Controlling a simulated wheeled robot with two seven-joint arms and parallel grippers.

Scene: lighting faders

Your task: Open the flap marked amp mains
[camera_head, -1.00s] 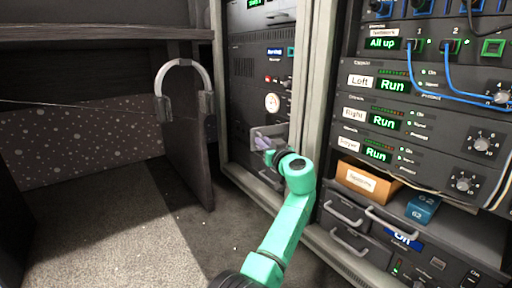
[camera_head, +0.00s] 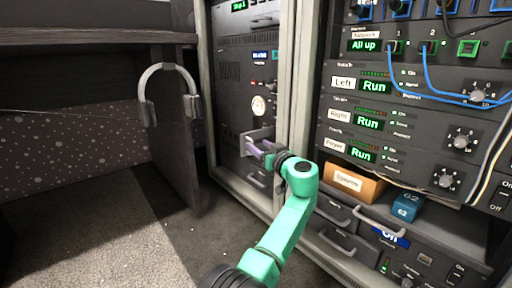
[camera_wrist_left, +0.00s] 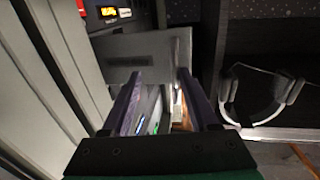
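A small grey flap (camera_head: 250,137) is on the lower part of the left rack, below a round white dial. No amp mains lettering is readable on it. The flap seems to stand out from the rack face, but its exact angle is hard to tell. My left gripper (camera_head: 262,148) is at the flap, with its purple fingers partly overlapping it. In the left wrist view the grey plate (camera_wrist_left: 140,52) lies just beyond the fingertips, and my left gripper (camera_wrist_left: 155,85) has its fingers spread. Contact with the plate cannot be told. My right gripper is not in view.
Headphones (camera_head: 168,90) hang on a dark panel left of the rack. A pale rack post (camera_head: 300,80) stands right of the flap. The right rack holds amplifiers with Run displays (camera_head: 368,123), blue cables, a cardboard box (camera_head: 350,182) and a blue box (camera_head: 408,206). The left floor is clear.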

